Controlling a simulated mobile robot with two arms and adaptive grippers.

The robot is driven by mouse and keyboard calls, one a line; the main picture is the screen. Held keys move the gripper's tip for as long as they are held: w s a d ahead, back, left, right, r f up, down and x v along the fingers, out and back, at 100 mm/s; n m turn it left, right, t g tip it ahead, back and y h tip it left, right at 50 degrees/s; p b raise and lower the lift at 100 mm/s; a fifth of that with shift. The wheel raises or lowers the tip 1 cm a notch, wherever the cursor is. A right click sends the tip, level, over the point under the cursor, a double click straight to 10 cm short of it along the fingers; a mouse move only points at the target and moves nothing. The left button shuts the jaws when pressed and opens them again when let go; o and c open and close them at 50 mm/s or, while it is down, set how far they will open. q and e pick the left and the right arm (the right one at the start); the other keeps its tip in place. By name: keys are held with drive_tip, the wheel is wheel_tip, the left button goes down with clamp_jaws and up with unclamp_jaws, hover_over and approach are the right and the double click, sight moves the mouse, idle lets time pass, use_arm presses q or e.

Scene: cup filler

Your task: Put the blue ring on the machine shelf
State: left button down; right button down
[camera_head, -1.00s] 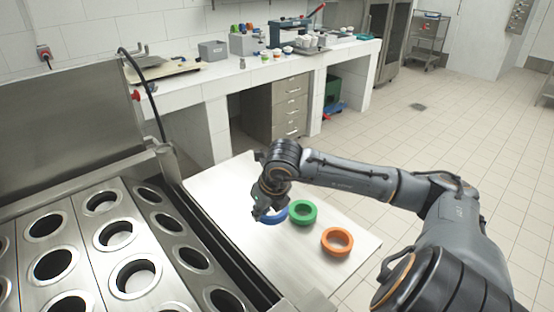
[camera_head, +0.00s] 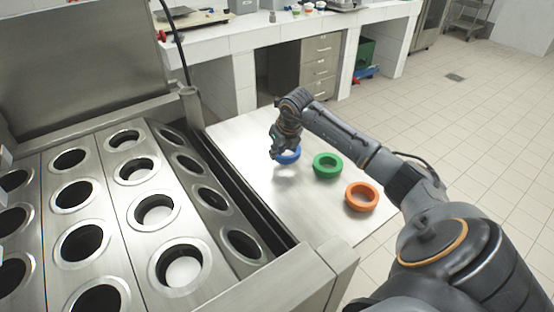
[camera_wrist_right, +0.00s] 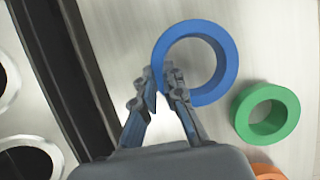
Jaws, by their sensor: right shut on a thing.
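The blue ring (camera_head: 288,157) is in my right gripper (camera_head: 281,150), over the bare metal shelf (camera_head: 250,138) beside the machine. The wrist view shows the ring (camera_wrist_right: 225,50) with its near wall between the two fingers of the right gripper (camera_wrist_right: 165,85), which is shut on it. The ring looks close above the shelf, with a faint shadow below; I cannot tell the exact gap. The gripper partly hides the ring in the head view. My left gripper is not in view.
A green ring (camera_head: 327,166) and an orange ring (camera_head: 361,197) lie on the shelf to the right of the blue one. The machine top (camera_head: 110,210) with several round holes is at the left. A dark slot (camera_head: 235,195) runs between machine and shelf. A white counter (camera_head: 250,40) stands behind.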

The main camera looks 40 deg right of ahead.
sight(277, 160)
drive_tip(key=shift+f+b, duration=0.4)
drive_tip(key=shift+f, duration=0.95)
drive_tip(key=shift+f, duration=0.15)
drive_tip(key=c, duration=1.4)
unclamp_jaws()
drive_tip(key=shift+c, duration=0.2)
drive_tip(key=shift+a, duration=0.1)
drive_tip(key=shift+s+r, duration=0.1)
drive_tip(key=shift+r, duration=0.3)
drive_tip(key=v, duration=1.1)
drive_tip(key=shift+r+b, duration=0.3)
